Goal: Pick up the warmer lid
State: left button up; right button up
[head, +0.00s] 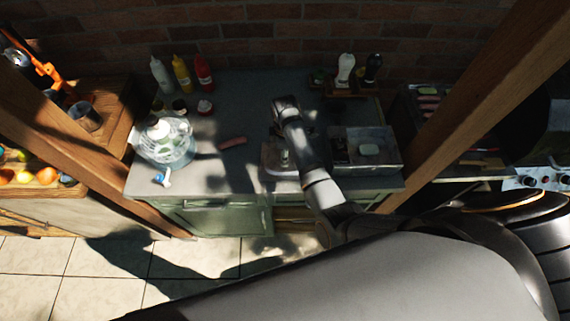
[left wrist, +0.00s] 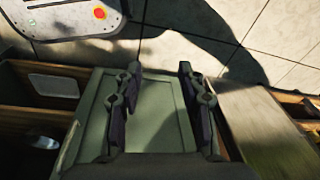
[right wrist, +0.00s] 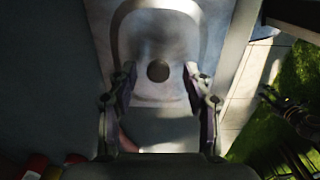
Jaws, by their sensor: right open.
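The warmer lid (right wrist: 165,35) is a pale metal piece with a dark round knob (right wrist: 158,70), seen from above in the right wrist view. In the head view the lid (head: 270,166) lies on the table, left of the open metal warmer (head: 385,158), partly hidden by my right arm. My right gripper (right wrist: 159,72) is open over the lid, its fingers on either side of the knob and apart from it. My left gripper (left wrist: 160,68) is open and empty in front of a green cabinet door (left wrist: 160,120); I cannot make it out in the head view.
A clear glass bowl (head: 178,152) stands at the left of the table (head: 240,95). A sausage-like item (head: 233,143) lies nearer the lid. Squeeze bottles (head: 182,74) stand at the back left. Wooden posts (head: 480,85) rise on both sides. A grill (head: 430,100) is at the right.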

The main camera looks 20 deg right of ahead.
notch_tip(320, 180, down, 2)
jog(key=shift+f+b, duration=0.2)
jog(key=shift+b, duration=0.5)
jog(key=shift+w+a+r, duration=0.1)
jog(key=shift+w, duration=0.05)
jog(key=shift+c, duration=0.5)
jog(key=shift+r, duration=0.1)
jog(key=c, duration=0.5)
grip_shut()
pick_arm(q)
jog(key=shift+s+f, duration=1.1)
jog(key=shift+f, duration=0.25)
